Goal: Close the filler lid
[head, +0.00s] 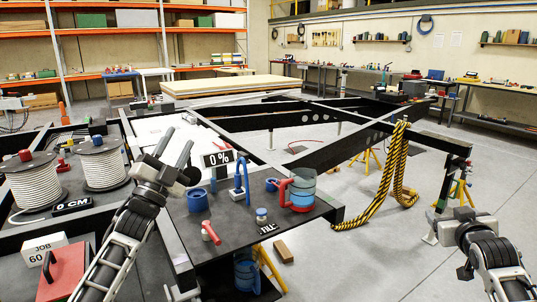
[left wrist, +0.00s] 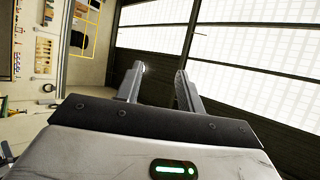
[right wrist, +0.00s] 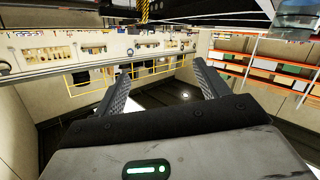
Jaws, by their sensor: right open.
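On the dark panel at the front centre of the head view stand a blue open-topped cup (head: 198,200), an upright blue loop on a small white base (head: 237,194) and a small blue round piece (head: 271,184). I cannot tell which of these is the filler lid. A clear jug (head: 302,190) with a red handle and blue contents stands at the panel's right. My left gripper (head: 176,140) is open and empty, above and left of the cup; its parted fingers show in the left wrist view (left wrist: 158,72). My right gripper (right wrist: 163,78) is open and empty, far right of the panel.
A "0 %" display (head: 217,158) stands behind the cup. A red-handled piece (head: 210,232) and a small blue-topped jar (head: 262,215) are on the panel. Rope reels (head: 101,165) stand left. A yellow-black rope (head: 385,180) hangs from the chassis frame.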

